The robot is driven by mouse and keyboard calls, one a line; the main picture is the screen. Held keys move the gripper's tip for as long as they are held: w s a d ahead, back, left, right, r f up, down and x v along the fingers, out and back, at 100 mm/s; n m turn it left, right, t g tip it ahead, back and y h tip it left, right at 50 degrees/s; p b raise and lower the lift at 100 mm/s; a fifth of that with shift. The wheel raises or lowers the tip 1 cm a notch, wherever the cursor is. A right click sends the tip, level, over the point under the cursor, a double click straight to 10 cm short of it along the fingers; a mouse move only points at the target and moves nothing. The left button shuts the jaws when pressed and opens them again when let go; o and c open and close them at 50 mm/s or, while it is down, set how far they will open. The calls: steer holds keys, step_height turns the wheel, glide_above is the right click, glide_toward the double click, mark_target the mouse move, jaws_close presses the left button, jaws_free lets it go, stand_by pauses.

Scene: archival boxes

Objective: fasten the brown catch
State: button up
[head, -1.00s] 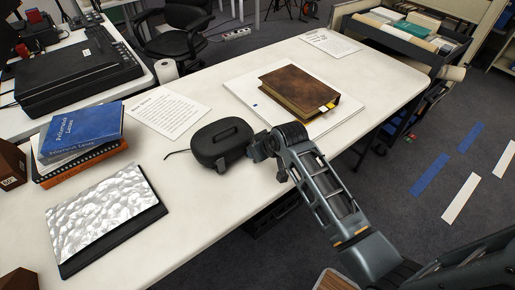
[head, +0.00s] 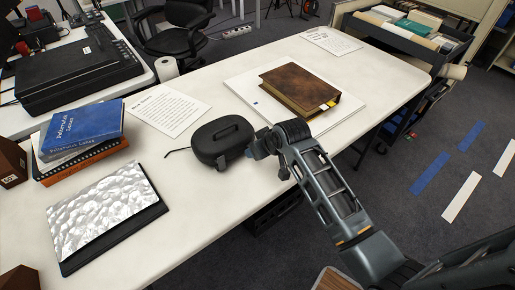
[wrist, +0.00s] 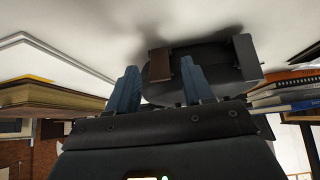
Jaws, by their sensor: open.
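A black rounded case (head: 222,146) with a handle on top lies on the white table; it also shows in the wrist view (wrist: 212,58). The brown catch (wrist: 160,66) is a small brown block on the case's side in the wrist view. I cannot tell from its look whether it is fastened. My gripper (wrist: 158,72) is open, its two blue fingers apart on either side of the catch's position in the picture. I cannot tell whether they touch it. In the head view my gripper (head: 251,150) is at the case's right side, and the catch is hidden there.
A brown book (head: 300,88) lies on a white board right of the case. Stacked books (head: 80,135), a silvery sheet on a dark folder (head: 105,210) and a printed page (head: 168,110) lie left. The table (head: 190,225) is clear in front of the case.

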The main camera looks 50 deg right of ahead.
steer(key=v, duration=0.7)
